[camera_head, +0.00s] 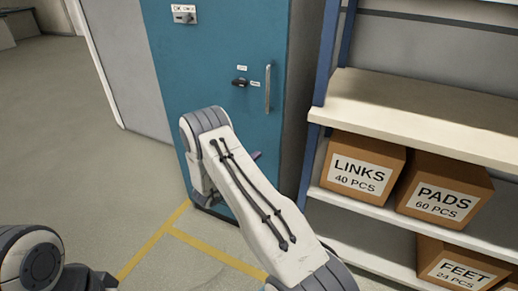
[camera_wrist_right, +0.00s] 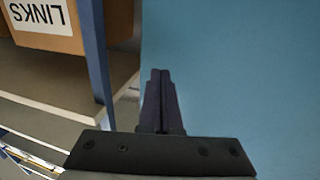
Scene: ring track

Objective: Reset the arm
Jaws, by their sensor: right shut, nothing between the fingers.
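My right arm (camera_head: 255,205) reaches in from the lower right of the head view and bends in front of a blue cabinet (camera_head: 225,55). My right gripper (camera_wrist_right: 160,75) shows in the right wrist view with its two dark fingers together and nothing between them. The blue cabinet surface (camera_wrist_right: 235,70) fills the view behind the fingers. In the head view most of this gripper is hidden behind the arm; only a small dark tip shows beside it. Part of my left arm (camera_head: 35,260) shows at the lower left; its gripper is out of view.
The cabinet door has a vertical handle (camera_head: 267,88) and a dark knob (camera_head: 239,82). A shelf rack (camera_head: 420,125) close on the right holds boxes labelled LINKS (camera_head: 360,178), PADS (camera_head: 442,195) and FEET (camera_head: 460,268). Yellow lines (camera_head: 150,243) mark the floor. Open floor lies left.

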